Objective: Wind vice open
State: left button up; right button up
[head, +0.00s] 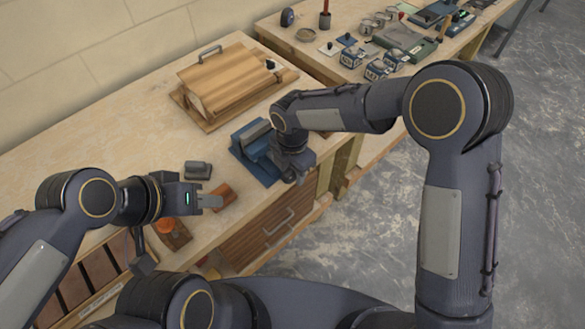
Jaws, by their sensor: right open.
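The blue vice (240,150) is fixed near the front edge of the wooden workbench (100,138), with grey metal along its jaws. My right gripper (300,176) points down at the front end of the vice and is open. The gripper and wrist cover that end, so the vice's handle and screw are hidden. I cannot tell whether the gripper touches them or how wide the jaws stand. My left gripper (212,202) is over the bench, left of the vice. Its fingers show edge-on, so their opening is unclear.
A wooden box with a metal handle (222,82) stands behind the vice. A small grey block (198,170) and a brown-orange piece (223,194) lie near my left gripper. Drawers (270,222) are under the bench front. A second bench at the back holds small boxes (351,57).

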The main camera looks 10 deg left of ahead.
grip_shut()
jog(key=shift+s+a+f+t+h+b, duration=0.1)
jog(key=shift+t+h+b, duration=0.4)
jog(key=shift+t+b, duration=0.25)
jog(key=shift+s+a+t+h+b, duration=0.1)
jog(key=shift+t+h+b, duration=0.45)
jog(key=shift+b, duration=0.3)
jog(key=shift+s+t+h+b, duration=0.1)
jog(key=shift+t+h+b, duration=1.05)
jog(key=shift+t, duration=0.25)
jog(key=shift+r, duration=0.2)
jog(key=shift+a, duration=0.1)
grip_release()
